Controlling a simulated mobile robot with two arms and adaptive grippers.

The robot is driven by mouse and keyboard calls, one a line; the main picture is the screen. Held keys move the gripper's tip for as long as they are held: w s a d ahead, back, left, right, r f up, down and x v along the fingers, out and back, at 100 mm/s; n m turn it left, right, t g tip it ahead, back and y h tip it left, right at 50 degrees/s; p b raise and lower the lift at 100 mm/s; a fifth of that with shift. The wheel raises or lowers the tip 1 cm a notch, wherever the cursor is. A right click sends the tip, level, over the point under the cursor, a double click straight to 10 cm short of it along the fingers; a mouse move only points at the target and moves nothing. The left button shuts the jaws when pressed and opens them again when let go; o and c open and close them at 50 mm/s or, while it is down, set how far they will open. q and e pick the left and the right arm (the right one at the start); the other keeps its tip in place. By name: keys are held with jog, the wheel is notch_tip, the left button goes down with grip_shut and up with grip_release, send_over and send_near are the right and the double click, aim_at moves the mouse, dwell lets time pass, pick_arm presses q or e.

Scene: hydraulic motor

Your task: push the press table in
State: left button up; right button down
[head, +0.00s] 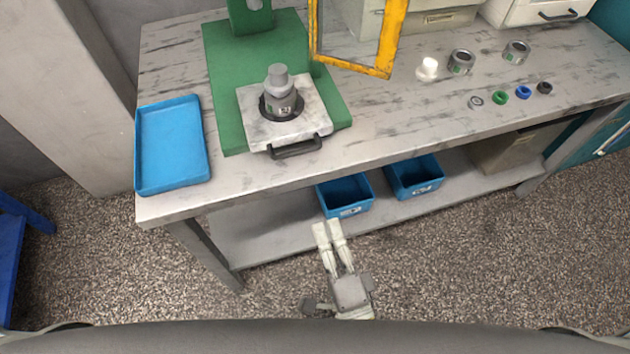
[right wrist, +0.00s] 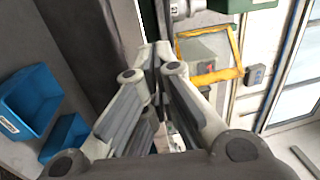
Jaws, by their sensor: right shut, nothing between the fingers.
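The press table (head: 312,121) is a light grey square plate with a dark handle (head: 296,147) on its front edge. It lies on the green press base (head: 222,90), in front of the green press column (head: 250,18). A grey motor assembly (head: 281,92) stands upright in a dark round seat on the plate. My right gripper (head: 328,226) is shut and empty, in front of the workbench and apart from the handle. Its fingers (right wrist: 155,48) also show close together in the right wrist view. My left gripper is not in view.
A yellow-framed guard (head: 352,67) stands right of the press. A blue tray (head: 172,187) lies at the bench's left. Several small parts, including a white one (head: 428,69), sit at the right. Blue bins (head: 345,196) stand on the lower shelf. The bench's front edge lies between gripper and press table.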

jog(key=shift+m, duration=0.3)
jog(key=x, duration=0.4)
jog(key=r+p+x, duration=0.1)
jog(key=x, duration=0.3)
jog(key=p+x, duration=0.1)
jog(key=x, duration=0.4)
jog(key=shift+s+d+r, duration=0.1)
jog(key=shift+d+r, duration=0.1)
jog(key=shift+r, duration=0.1)
jog(key=shift+w+a, duration=0.15)
jog(key=shift+w, duration=0.45)
